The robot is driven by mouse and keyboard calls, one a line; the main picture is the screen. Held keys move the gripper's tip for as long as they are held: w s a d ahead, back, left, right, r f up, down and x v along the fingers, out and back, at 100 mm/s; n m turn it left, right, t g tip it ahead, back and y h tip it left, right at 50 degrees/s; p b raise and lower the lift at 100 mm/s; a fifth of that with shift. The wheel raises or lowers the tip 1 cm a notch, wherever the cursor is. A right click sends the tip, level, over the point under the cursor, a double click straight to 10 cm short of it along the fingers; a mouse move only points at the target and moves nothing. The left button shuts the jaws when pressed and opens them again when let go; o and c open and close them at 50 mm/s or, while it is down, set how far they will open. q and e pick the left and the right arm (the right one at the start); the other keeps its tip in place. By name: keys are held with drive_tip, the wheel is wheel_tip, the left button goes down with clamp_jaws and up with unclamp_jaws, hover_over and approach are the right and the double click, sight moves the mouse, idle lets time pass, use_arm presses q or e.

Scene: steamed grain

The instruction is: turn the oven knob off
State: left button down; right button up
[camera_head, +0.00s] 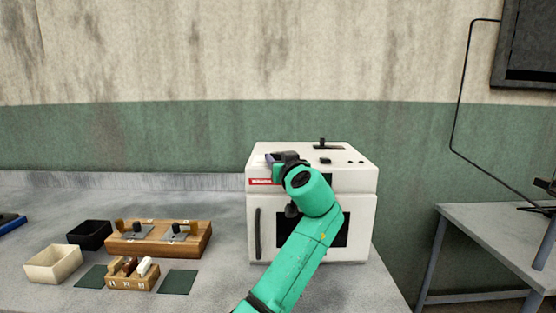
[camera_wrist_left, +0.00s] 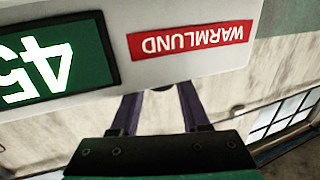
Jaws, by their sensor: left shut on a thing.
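The white oven (camera_head: 312,181) stands on the counter, with a dark window in its door and a dark handle at the left. My left gripper (camera_head: 274,158) is at the top left of the oven, above the red label (camera_head: 261,181). In the left wrist view, the oven front shows upside down with the WARMLUND label (camera_wrist_left: 190,38) and a green display (camera_wrist_left: 48,62) reading 45. The purple fingers of the left gripper (camera_wrist_left: 158,100) are shut on a small dark thing, mostly hidden behind the oven edge; it is likely the knob. My right gripper is not in view.
On top of the oven are a dark lever (camera_head: 322,146) and small dark buttons. Left on the counter are a wooden stand (camera_head: 158,249), a small wooden rack (camera_head: 132,284), a black box (camera_head: 89,235) and a cream box (camera_head: 53,264). A grey table (camera_head: 490,235) stands at the right.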

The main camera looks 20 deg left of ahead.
use_arm(q)
drive_tip(key=shift+c, duration=1.9)
unclamp_jaws()
drive_tip(key=shift+s+d+f, duration=0.1)
drive_tip(key=shift+s+d, duration=0.15)
drive_tip(key=shift+s, duration=0.05)
drive_tip(key=b+v, duration=0.4)
drive_tip(key=v, duration=0.9)
drive_tip(key=shift+s+d, duration=0.15)
drive_tip(key=shift+s, duration=0.2)
